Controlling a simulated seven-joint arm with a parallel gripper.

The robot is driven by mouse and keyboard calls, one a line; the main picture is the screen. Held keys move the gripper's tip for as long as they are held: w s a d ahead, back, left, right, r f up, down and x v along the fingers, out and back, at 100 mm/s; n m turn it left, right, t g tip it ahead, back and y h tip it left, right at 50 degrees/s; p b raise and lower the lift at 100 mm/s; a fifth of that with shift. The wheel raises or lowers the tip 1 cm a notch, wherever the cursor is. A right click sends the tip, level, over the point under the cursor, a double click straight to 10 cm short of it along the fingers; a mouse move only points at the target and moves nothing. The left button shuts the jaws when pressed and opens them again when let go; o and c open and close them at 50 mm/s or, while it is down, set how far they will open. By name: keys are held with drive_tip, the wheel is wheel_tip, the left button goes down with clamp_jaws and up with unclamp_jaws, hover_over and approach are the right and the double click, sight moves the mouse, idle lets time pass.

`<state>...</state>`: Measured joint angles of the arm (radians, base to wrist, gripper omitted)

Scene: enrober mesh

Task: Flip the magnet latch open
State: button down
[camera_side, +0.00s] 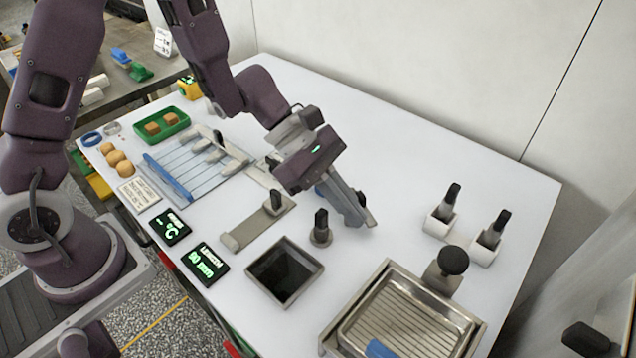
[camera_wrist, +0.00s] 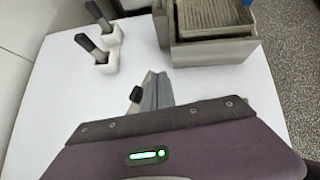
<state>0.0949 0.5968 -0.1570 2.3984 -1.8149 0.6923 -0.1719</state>
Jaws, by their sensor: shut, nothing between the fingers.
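No part is clearly marked as the magnet latch. One candidate is a round black knob (camera_side: 453,260) on a grey block at the back corner of the metal mesh tray (camera_side: 388,270). Others are a small black upright knob (camera_side: 320,222) on a round grey base and a grey plate with a black knob (camera_side: 275,203). My gripper (camera_side: 368,222) is shut and empty, pointing down over the bare white table between the upright knob and the white holders. In the wrist view my gripper (camera_wrist: 150,78) points towards the mesh tray (camera_wrist: 212,14), apart from it.
Two white holders with black handles (camera_side: 442,217) (camera_side: 490,242) stand to the right. A square tray of dark liquid (camera_side: 285,272) and two displays (camera_side: 205,262) (camera_side: 171,228) lie in front. A slatted grey rack (camera_side: 190,170) and a green tray (camera_side: 178,116) are at the left.

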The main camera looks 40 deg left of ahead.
drive_tip(key=shift+w+d+n+t+y, duration=0.15)
drive_tip(key=shift+w+d+n+t, duration=0.1)
drive_tip(key=shift+n+t, duration=0.4)
drive_tip(key=shift+w+d+n+t+y, duration=0.25)
drive_tip(key=shift+n+t, duration=0.25)
drive_tip(key=shift+n, duration=0.25)
drive_tip(key=shift+w+d+n+t+y, duration=0.1)
drive_tip(key=shift+w+d+n+t, duration=0.2)
drive_tip(key=shift+n+t, duration=0.35)
idle(6.0)
